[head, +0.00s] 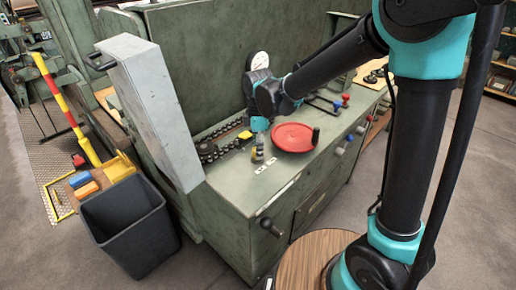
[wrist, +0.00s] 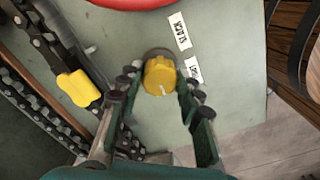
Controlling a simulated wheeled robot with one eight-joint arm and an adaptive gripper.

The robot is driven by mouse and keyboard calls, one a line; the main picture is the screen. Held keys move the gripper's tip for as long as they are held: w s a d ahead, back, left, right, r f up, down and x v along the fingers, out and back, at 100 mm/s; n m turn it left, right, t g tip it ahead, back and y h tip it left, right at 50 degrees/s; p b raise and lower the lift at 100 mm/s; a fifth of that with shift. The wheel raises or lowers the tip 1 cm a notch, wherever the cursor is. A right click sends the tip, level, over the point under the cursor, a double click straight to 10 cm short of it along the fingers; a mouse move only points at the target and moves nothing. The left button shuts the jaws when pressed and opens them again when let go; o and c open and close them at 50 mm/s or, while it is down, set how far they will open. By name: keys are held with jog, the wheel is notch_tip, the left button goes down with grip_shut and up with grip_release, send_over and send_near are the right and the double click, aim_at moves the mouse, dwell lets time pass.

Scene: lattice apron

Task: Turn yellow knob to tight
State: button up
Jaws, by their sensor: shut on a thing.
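The yellow knob (wrist: 160,75) stands on the green machine top in the wrist view, with a white pointer mark on its near side, toward the bottom of the picture. My gripper (wrist: 160,82) reaches around it, one finger at each side, and is shut on it. A label reading SLACK (wrist: 180,32) lies beyond the knob to the right. A second label (wrist: 193,70) lies right of the knob, partly hidden by my finger, its word hard to read. In the head view my gripper (head: 258,154) points down at the top's left part and mostly hides the knob.
A red handwheel (head: 294,137) is close to the right of my gripper. A dark chain (head: 207,150) with a yellow piece (wrist: 78,88) runs along the left. A grey upright box (head: 150,105) and a dark bin (head: 130,225) stand left. Small coloured knobs line the right edge.

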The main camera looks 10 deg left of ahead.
jog(key=shift+n, duration=0.4)
jog(key=o, duration=1.2)
jog(key=shift+c, duration=0.2)
notch_tip(320, 180, up, 12)
